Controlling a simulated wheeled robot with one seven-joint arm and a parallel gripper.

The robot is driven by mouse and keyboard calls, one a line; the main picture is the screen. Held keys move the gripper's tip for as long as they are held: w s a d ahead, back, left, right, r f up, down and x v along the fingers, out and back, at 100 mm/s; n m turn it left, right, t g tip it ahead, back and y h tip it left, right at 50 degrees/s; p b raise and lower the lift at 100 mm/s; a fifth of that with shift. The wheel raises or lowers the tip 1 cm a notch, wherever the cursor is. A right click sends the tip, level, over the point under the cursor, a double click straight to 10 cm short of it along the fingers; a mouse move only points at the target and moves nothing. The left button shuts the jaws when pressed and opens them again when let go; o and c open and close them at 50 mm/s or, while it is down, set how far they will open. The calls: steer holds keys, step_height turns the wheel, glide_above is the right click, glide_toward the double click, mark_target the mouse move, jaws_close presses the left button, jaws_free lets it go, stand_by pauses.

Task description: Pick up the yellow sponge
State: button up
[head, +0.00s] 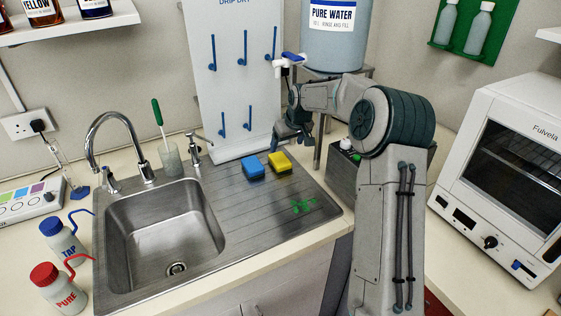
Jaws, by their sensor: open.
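The yellow sponge (280,163) lies on the ribbed steel drainboard, to the right of a blue sponge (253,169). A narrow gap separates the two. My gripper (283,147) hangs above and just behind the yellow sponge, near the right edge of the white drip-dry board. It looks apart from the sponge and holds nothing that I can see. Its fingers are small and dark here, so their detail is hard to make out.
The sink (165,235) is left of the drainboard (235,200), with a tall tap (122,125). The drip-dry board (232,75) stands behind the sponges. A green item (303,206) lies near the front right. A pure water tank (335,40) stands behind my arm.

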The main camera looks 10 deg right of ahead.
glide_above(281, 159)
steer(key=s, duration=0.2)
steer(key=f, duration=0.3)
steer(key=f+p, duration=0.1)
steer(key=f, duration=0.1)
steer(key=shift+s+d+f, duration=0.1)
steer(key=shift+s+d, duration=0.1)
steer(key=shift+d, duration=0.1)
steer(key=shift+p+x, duration=1)
steer(key=shift+x, duration=1.6)
steer(key=shift+w, duration=0.15)
steer(key=c, duration=1.1)
